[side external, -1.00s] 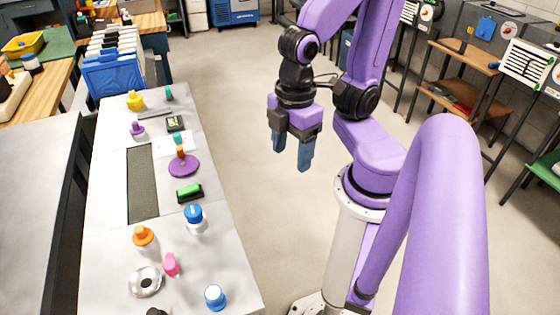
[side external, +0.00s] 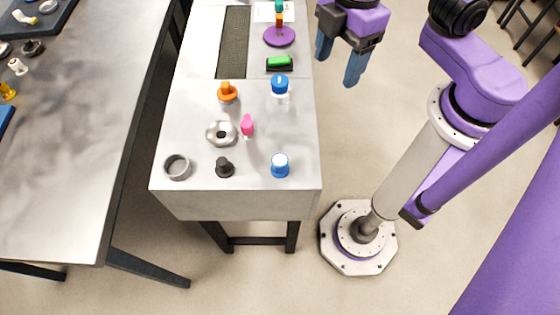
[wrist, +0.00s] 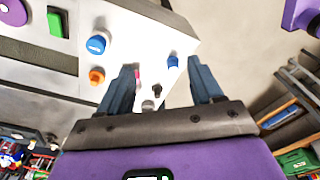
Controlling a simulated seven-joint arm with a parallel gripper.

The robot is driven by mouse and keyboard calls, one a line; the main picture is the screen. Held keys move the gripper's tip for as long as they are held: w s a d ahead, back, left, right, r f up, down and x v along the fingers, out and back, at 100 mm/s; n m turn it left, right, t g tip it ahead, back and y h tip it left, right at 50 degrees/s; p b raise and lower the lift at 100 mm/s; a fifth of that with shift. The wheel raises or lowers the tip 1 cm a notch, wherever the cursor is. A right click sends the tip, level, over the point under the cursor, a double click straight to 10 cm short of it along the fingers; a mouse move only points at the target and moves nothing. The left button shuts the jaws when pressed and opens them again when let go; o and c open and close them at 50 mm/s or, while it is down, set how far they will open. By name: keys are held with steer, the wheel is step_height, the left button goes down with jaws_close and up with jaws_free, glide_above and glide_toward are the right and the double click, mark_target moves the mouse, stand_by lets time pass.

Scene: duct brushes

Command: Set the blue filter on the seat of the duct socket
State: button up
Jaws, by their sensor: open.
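Two blue-topped pieces stand on the bench, and I cannot tell for sure which is the filter. One blue piece with a white lower part (side external: 280,84) is near the right edge; the other, a short blue and white piece (side external: 280,165), is near the front right corner. They also show in the wrist view, one at upper left (wrist: 97,43), one near the right finger (wrist: 173,61). A silver ring with a dark centre hole (side external: 221,133) may be the duct socket; a plain grey ring (side external: 177,167) lies front left. My gripper (side external: 338,62) is open and empty, off the bench's right side.
An orange knob (side external: 227,92), a pink piece (side external: 247,126) and a black knob (side external: 224,167) stand around the silver ring. A green block (side external: 279,62) and purple disc (side external: 279,37) are farther back. Another table (side external: 80,130) is at left.

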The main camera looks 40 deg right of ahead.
mark_target(279, 161)
steer(key=a+n, duration=0.2)
steer(key=a, duration=0.8)
steer(key=f, duration=0.5)
steer(key=a+f, duration=0.1)
steer(key=f, duration=0.5)
steer(key=a+f, duration=0.1)
steer(key=f, duration=0.5)
steer(key=shift+w+a+f, duration=0.15)
steer(key=shift+w+a, duration=0.05)
steer(key=shift+w, duration=0.1)
jaws_close()
steer(key=shift+r, duration=0.75)
steer(key=s+d+r, duration=0.8)
steer(key=d+r, duration=0.3)
steer(key=shift+d+r, duration=0.15)
steer(key=shift+r, duration=0.15)
